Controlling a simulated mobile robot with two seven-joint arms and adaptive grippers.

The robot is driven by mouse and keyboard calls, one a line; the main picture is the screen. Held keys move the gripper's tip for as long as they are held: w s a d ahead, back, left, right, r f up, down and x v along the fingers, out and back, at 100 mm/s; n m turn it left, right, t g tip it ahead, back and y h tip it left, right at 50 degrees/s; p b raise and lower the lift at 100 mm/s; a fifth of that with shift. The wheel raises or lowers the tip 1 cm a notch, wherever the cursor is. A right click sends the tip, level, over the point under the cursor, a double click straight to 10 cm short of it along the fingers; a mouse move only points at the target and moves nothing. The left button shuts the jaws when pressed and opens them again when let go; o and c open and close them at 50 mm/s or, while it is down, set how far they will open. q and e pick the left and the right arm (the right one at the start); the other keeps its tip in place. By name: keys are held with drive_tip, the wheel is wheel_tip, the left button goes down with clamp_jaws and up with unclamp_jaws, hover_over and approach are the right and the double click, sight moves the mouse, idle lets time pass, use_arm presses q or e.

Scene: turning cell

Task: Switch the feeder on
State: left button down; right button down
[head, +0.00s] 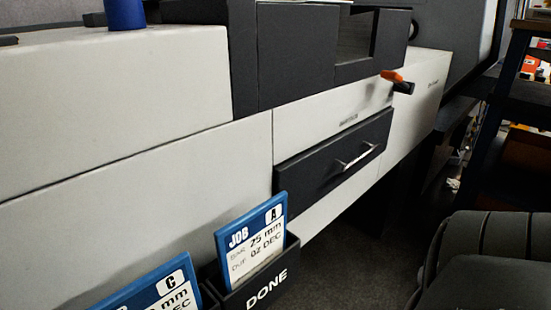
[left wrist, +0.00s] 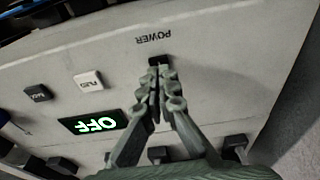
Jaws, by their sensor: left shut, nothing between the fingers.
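In the left wrist view, a pale panel (left wrist: 230,75) carries the word POWER (left wrist: 153,39), which appears upside down. A small black power switch (left wrist: 158,61) sits just below that word in the picture. My left gripper (left wrist: 161,80) is shut and empty, its fingertips at the switch and partly covering it. I cannot tell whether they touch it. A dark display (left wrist: 94,122) reads OFF in green, upside down. In the head view neither gripper shows, and I cannot make out this panel there.
The panel also has a white button (left wrist: 88,81), a black button (left wrist: 38,93) and dark knobs along the picture's bottom. In the head view, a DONE box (head: 268,292) holds a JOB A card (head: 252,240). A dark drawer (head: 330,160) and an orange-tipped handle (head: 392,76) are on the machine.

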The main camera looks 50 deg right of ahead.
use_arm(q)
drive_tip(key=shift+f+b, duration=0.45)
drive_tip(key=shift+f, duration=0.55)
idle(0.5)
drive_tip(key=shift+r, duration=0.15)
wheel_tip(320, 180, up, 3)
drive_tip(key=p, duration=0.2)
drive_tip(key=shift+f+p, duration=0.2)
drive_tip(key=shift+p, duration=0.1)
drive_tip(key=shift+r, duration=2.1)
